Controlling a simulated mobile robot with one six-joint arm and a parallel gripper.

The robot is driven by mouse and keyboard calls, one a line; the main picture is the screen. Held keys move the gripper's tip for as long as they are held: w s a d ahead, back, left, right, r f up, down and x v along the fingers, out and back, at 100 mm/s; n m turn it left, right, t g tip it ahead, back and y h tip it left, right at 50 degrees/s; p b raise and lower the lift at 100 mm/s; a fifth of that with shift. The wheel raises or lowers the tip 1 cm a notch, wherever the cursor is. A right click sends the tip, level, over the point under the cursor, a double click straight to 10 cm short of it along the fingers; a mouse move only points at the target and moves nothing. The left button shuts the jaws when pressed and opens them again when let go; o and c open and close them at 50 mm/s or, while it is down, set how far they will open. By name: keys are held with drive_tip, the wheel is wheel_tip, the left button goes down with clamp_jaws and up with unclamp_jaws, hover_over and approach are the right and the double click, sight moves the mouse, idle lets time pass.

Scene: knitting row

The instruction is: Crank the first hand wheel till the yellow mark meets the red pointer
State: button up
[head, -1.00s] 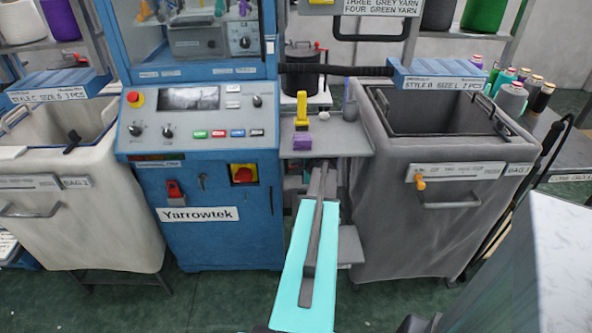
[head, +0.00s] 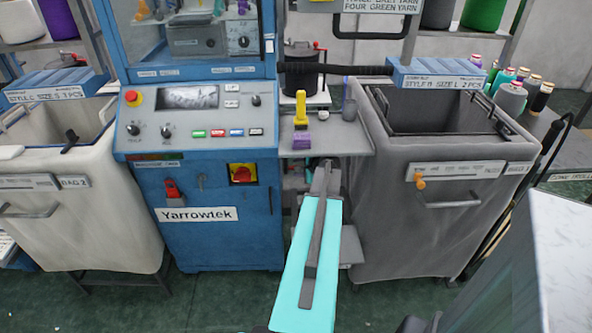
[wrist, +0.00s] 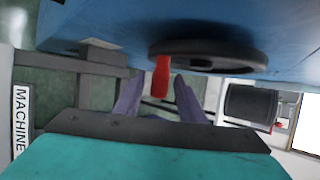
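In the wrist view a black hand wheel (wrist: 207,52) is seen nearly edge-on against the blue machine side. Its red handle (wrist: 161,76) sticks out towards me from the left part of the wheel. My gripper (wrist: 155,90) has its two grey-purple fingers apart, one to each side of the red handle, with a visible gap to the left finger. In the head view my gripper (head: 325,168) is beside the right side of the blue machine (head: 210,245), below a small shelf. The wheel is hidden there. I cannot make out a yellow mark or a red pointer.
The small grey shelf (head: 335,138) with a yellow and purple object (head: 301,122) is just above my gripper. A grey bag bin (head: 400,220) stands close to the right. A white bag bin (head: 95,235) stands left of the machine. Green floor is open in front.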

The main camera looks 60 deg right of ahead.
drive_tip(key=s+a+b, duration=0.1)
drive_tip(key=s+a, duration=0.5)
drive_tip(key=s, duration=0.4)
drive_tip(key=shift+s, duration=0.3)
